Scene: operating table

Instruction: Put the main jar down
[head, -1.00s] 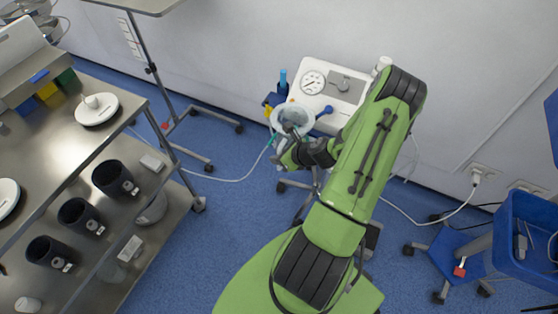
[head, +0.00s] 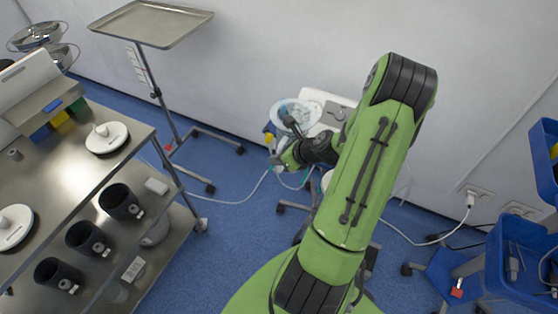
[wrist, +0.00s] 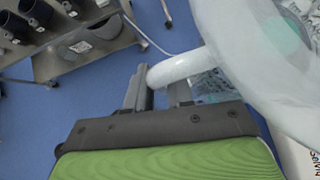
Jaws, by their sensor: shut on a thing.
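The main jar (head: 294,112) is a translucent, whitish round vessel held at the end of my arm in the head view. It appears in front of the white suction unit (head: 330,104) and hides part of it. In the wrist view the jar (wrist: 235,40) fills the upper right, with a faint green tint inside. My gripper (wrist: 160,85) is shut on a curved white handle or spout (wrist: 178,70) at the jar's side. In the head view my gripper (head: 293,128) is partly hidden by the jar and arm. The jar's underside is hidden.
An empty tray stand (head: 152,24) is behind. A blue cart (head: 518,262) stands at right. Blue floor between is mostly clear, crossed by a tube (head: 235,202).

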